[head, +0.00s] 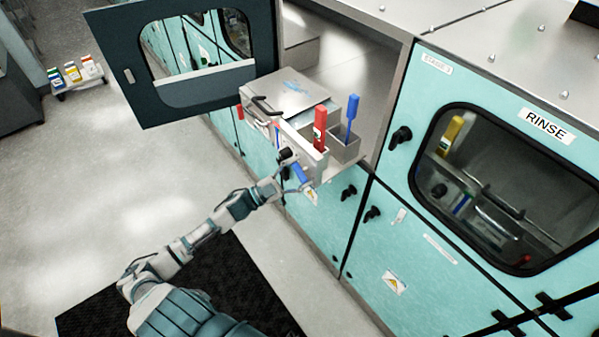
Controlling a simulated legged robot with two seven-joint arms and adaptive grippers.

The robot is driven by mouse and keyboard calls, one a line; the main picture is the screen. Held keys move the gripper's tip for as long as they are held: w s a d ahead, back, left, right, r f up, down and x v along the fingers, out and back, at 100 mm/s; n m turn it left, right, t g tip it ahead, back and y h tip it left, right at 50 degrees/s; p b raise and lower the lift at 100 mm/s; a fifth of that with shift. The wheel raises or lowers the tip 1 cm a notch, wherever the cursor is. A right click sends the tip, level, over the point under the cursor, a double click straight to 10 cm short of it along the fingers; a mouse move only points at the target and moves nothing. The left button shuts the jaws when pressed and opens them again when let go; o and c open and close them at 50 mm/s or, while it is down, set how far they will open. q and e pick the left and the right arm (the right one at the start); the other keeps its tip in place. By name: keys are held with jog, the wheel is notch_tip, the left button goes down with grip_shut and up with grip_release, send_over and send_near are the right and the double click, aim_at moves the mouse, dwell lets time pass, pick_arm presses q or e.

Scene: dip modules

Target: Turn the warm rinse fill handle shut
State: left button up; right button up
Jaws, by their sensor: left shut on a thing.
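My left gripper (291,172) reaches up to the front of an open metal bay with a steel box. It is shut on a small blue handle (301,173) on the front of that box, partly hidden by the fingers. A small red handle (240,113) shows at the left end of the same front. No label that I can read tells which one is the warm rinse fill handle. My right gripper is not in view.
An open dark door (190,98) with a window stands left of the bay. Red (320,128) and blue (351,115) upright tools stand in holders beside the box. A closed teal cabinet marked RINSE (420,180) is at right. A bottle cart (79,82) stands far left; the floor between is clear.

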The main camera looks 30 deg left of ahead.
pick_arm(q)
jog(key=m+g, duration=0.1)
jog(key=m, duration=0.2)
jog(key=shift+f+m+h, duration=0.1)
jog(key=shift+m+h, duration=0.2)
jog(key=shift+h, duration=0.1)
jog(key=m+g+p, duration=0.1)
jog(key=m+g, duration=0.1)
jog(key=m, duration=0.3)
jog(key=m+g+p, duration=0.1)
jog(key=m, duration=0.1)
jog(key=shift+f+m+g+y, duration=0.1)
jog(key=shift+m+g+y, duration=0.2)
jog(key=shift+s+f+m, duration=0.1)
jog(key=shift+f+m, duration=0.05)
jog(key=shift+m, duration=0.35)
jog(key=o, duration=1.2)
jog(key=shift+c, duration=0.2)
jog(key=shift+a+r, duration=0.1)
jog(key=shift+r, duration=0.1)
